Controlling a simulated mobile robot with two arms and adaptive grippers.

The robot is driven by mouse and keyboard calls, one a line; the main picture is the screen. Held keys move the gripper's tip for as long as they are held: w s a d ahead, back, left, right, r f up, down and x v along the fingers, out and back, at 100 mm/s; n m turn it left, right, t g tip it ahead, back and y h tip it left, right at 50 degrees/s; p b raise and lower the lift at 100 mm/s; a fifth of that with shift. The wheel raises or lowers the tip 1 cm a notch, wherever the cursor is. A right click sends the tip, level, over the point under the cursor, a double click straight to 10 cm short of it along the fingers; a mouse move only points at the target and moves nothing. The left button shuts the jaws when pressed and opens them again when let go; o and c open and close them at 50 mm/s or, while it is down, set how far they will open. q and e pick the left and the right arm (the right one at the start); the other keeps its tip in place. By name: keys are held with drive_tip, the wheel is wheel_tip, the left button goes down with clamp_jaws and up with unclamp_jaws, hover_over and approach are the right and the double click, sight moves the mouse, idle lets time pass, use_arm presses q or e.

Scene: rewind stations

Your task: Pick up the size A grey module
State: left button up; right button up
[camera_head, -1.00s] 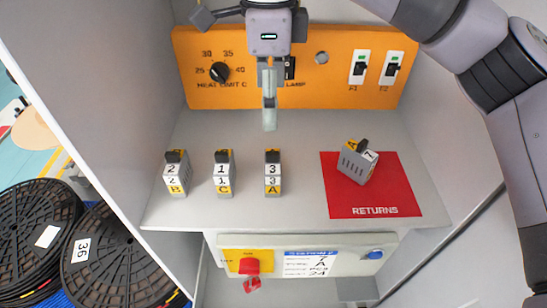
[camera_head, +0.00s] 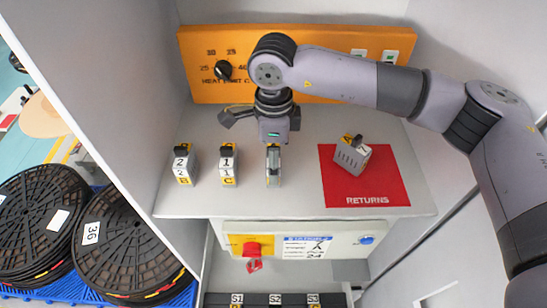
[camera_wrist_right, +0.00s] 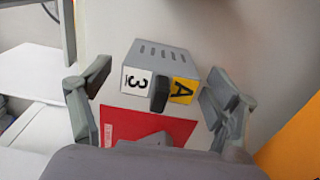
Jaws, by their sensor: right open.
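The grey module marked 3 and A (camera_wrist_right: 165,60) stands on the grey shelf, third from the left in the row. It has a black handle between its white and yellow labels. My right gripper (camera_head: 273,170) is open directly above it and hides most of it in the head view. In the right wrist view the fingers (camera_wrist_right: 158,105) are spread on either side, with gaps; no contact shows. Another grey module (camera_head: 350,158), with a yellow A label, sits turned on the red RETURNS mat (camera_head: 368,189). My left gripper is not in view.
Grey modules B (camera_head: 183,167) and C (camera_head: 228,167) stand left of the gripper. Behind is an orange panel (camera_head: 205,85) with a knob and switches. Below the shelf edge is a panel with a red switch (camera_head: 252,248). Black reels (camera_head: 125,250) lie outside at left.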

drive_tip(key=shift+f, duration=0.7)
drive_tip(key=shift+c, duration=0.4)
drive_tip(key=c, duration=1.3)
drive_tip(key=shift+o, duration=0.2)
drive_tip(key=shift+r, duration=0.1)
